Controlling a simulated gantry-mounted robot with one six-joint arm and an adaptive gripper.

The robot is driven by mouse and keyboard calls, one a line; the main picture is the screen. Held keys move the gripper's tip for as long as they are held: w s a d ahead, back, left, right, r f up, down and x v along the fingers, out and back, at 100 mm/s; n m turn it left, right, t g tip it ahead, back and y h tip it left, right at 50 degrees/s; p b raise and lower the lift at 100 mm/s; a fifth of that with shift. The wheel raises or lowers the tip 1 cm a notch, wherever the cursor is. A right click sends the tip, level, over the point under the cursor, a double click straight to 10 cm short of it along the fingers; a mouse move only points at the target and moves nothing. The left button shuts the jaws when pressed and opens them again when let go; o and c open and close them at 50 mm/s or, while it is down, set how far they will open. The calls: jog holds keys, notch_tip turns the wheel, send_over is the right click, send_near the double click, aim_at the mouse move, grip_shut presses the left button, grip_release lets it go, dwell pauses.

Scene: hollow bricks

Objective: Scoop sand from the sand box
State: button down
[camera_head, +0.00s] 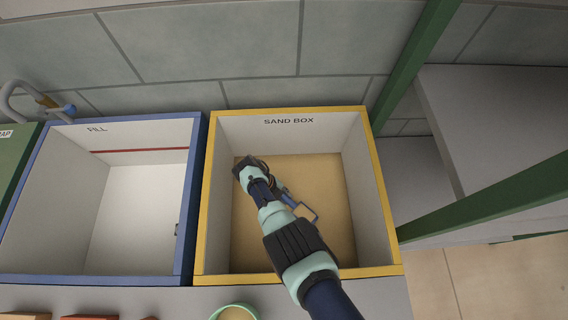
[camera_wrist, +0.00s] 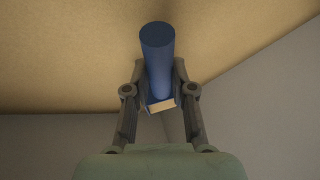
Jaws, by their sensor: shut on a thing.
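The sand box (camera_head: 374,170) is a yellow-rimmed box with pale walls, labelled "SAND BOX". Flat tan sand (camera_head: 322,178) covers its floor. My gripper (camera_wrist: 160,80) is shut on the blue handle of a scoop (camera_wrist: 158,48), one finger on each side. In the head view the scoop (camera_head: 302,208) shows as a blue outline over the sand, beside my arm. A small tan patch shows at the scoop's lower end in the wrist view; I cannot tell whether it is sand in the scoop. My arm hides part of the sand, and contact with it is unclear.
A blue-rimmed box labelled "FILL" (camera_head: 196,165) stands directly left, with a red line on its back wall. A green container (camera_head: 14,165) is further left. A round green-rimmed bowl (camera_head: 217,311) and several orange bricks (camera_head: 90,317) lie at the front edge. Green posts (camera_head: 412,55) stand right.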

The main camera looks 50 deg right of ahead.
notch_tip(320, 180, up, 33)
jog(key=p, duration=2.9)
jog(key=shift+f, duration=0.15)
